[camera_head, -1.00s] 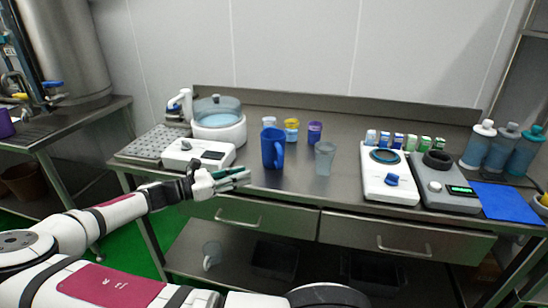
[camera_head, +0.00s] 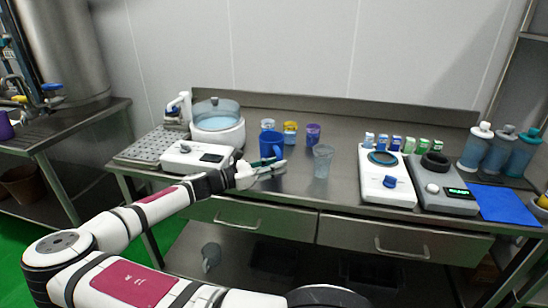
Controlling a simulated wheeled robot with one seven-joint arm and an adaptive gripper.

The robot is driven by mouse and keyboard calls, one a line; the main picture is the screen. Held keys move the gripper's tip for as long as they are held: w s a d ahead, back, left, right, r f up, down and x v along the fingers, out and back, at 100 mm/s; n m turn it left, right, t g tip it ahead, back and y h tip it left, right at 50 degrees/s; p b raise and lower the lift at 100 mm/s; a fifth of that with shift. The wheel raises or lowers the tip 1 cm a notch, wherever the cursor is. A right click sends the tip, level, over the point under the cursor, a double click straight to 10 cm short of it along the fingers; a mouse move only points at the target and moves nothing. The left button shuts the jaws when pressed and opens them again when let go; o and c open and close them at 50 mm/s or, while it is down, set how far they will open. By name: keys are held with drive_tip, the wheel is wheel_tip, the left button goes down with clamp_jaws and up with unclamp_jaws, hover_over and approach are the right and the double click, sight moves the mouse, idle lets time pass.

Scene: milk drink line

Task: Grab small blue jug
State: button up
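The small blue jug (camera_head: 271,144) stands upright on the steel table, left of a clear grey cup. My gripper (camera_head: 274,170) is in front of the jug and overlaps its lower part in the picture. Its fingers point right and look spread apart, with nothing visibly held between them. The jug's base is partly hidden by the gripper, and I cannot tell whether they touch.
A clear cup (camera_head: 322,161) stands just right of the gripper. Small tubs, including a purple one (camera_head: 313,134), stand behind the jug. A white scale (camera_head: 197,158) is at left and a white hotplate (camera_head: 388,190) at right.

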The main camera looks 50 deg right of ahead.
sight(278, 153)
drive_tip(key=shift+x, duration=0.85)
drive_tip(key=shift+f, duration=0.1)
drive_tip(key=shift+c, duration=0.4)
clamp_jaws()
drive_tip(key=shift+r, duration=0.2)
drive_tip(key=shift+r, duration=1.75)
drive_tip(key=s+a+r+p, duration=0.1)
drive_tip(key=s+a+p, duration=0.1)
drive_tip(key=s+a, duration=0.8)
drive_tip(key=shift+a, duration=1.15)
drive_tip(key=shift+a+r, duration=0.1)
